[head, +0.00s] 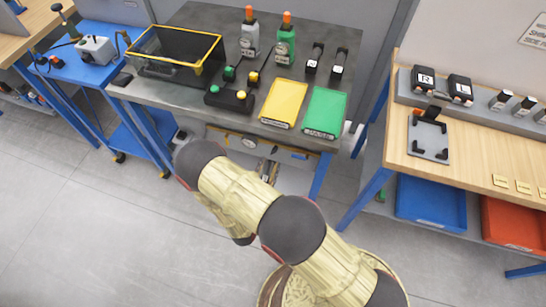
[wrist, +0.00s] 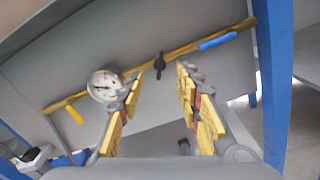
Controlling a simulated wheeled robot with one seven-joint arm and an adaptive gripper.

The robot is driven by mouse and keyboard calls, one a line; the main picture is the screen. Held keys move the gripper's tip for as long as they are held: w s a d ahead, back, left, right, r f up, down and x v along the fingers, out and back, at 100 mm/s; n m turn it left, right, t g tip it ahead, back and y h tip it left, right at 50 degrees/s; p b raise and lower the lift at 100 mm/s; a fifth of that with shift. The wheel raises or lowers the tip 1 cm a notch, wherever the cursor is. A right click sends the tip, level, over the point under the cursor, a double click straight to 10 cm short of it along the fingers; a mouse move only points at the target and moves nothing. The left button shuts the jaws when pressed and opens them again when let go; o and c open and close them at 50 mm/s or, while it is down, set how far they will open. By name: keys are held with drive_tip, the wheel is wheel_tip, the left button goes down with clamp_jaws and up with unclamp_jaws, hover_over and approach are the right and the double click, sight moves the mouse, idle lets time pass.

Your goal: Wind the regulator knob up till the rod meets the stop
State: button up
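My gripper (wrist: 160,82) is open in the wrist view, its two yellow-padded fingers apart with nothing between them. A small black knob (wrist: 160,66), likely the regulator knob, sits beyond the fingertips, between them in the picture, on a yellow pipe (wrist: 196,47). A gap seems to remain between fingers and knob. A round white-faced gauge (wrist: 103,86) is left of the knob, partly covered by the left finger. The pipe and gauge (head: 250,142) also show under the bench in the head view, where my arm partly hides the gripper. I cannot make out the rod or stop.
A blue handle (wrist: 218,41) and a yellow handle (wrist: 74,114) sit along the pipe. Blue bench legs (wrist: 272,80) stand close at the sides. The dark bench top (head: 190,95) overhangs the pipe and carries a black bin (head: 165,70), bottles and trays.

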sight(273, 153)
drive_tip(key=shift+b+x, duration=0.55)
drive_tip(key=shift+x, duration=2.2)
drive_tip(key=shift+c, duration=1.4)
clamp_jaws()
